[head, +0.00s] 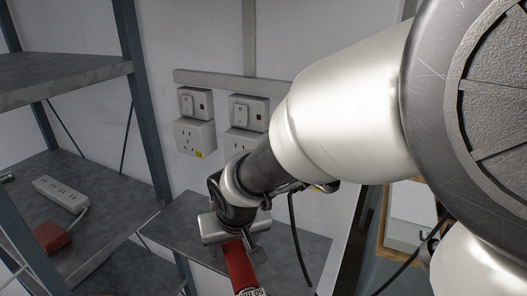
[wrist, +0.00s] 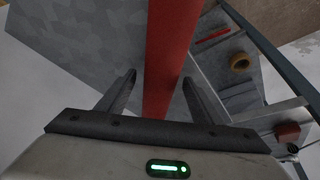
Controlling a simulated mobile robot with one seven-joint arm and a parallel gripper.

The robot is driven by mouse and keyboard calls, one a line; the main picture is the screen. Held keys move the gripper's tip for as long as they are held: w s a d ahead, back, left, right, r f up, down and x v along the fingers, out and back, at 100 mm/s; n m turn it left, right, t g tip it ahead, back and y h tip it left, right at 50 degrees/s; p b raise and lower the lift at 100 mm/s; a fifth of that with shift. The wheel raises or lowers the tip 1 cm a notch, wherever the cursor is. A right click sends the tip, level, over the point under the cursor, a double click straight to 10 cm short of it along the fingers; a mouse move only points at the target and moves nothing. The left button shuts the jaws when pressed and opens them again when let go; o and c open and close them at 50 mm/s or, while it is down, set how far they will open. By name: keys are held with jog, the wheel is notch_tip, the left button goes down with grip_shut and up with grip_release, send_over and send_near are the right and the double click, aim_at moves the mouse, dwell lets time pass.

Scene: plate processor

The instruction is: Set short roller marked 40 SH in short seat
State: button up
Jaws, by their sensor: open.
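A red roller (head: 239,265) shows below my gripper (head: 232,243) in the head view and runs off the lower edge. A white label on it is cut off there; its mark seems to begin with "50", but I cannot read it surely. In the wrist view the red roller (wrist: 164,60) passes between the two spread fingers of my gripper (wrist: 158,82). The fingers stand apart from it on both sides. I cannot make out a short seat or a roller marked 40 SH.
A grey bench (head: 185,222) lies under my gripper. A metal shelf rack at left holds a power strip (head: 62,194) and a red box (head: 52,237). Wall sockets (head: 195,137) are behind. A tape roll (wrist: 240,62) and a thin red bar (wrist: 213,35) lie on a shelf.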

jog(key=shift+r, duration=0.1)
grip_shut()
jog(key=shift+r, duration=0.25)
